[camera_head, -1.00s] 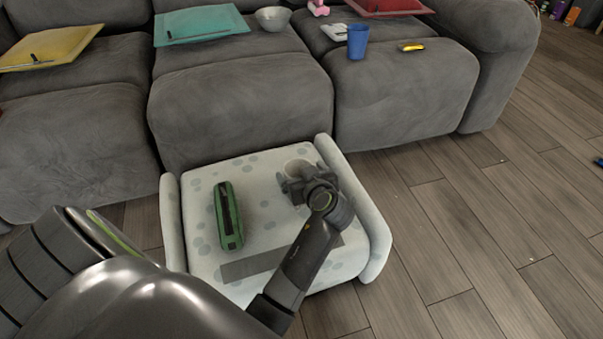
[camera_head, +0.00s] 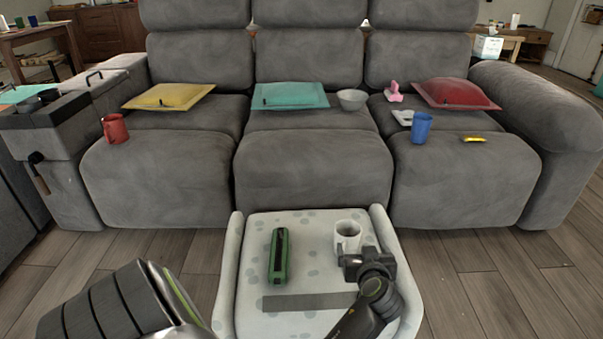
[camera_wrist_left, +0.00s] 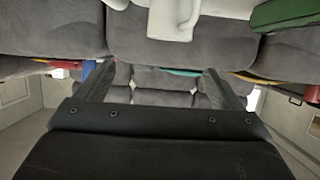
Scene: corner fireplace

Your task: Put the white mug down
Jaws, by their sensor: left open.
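The white mug (camera_head: 347,236) stands upright on a pale spotted padded seat (camera_head: 252,295), near its back right. My left gripper (camera_head: 362,258) is right in front of the mug and hides part of its lower side. In the upside-down left wrist view, its two fingers (camera_wrist_left: 160,85) are spread with nothing between them. The mug (camera_wrist_left: 172,18) shows there at the top edge, partly cut off, outside the fingers. I see no grip on the mug. My right gripper is in neither view.
A green object with a black strip (camera_head: 279,258) lies left of the mug, and a flat grey strip (camera_head: 310,302) lies in front. Floor is clear at right.

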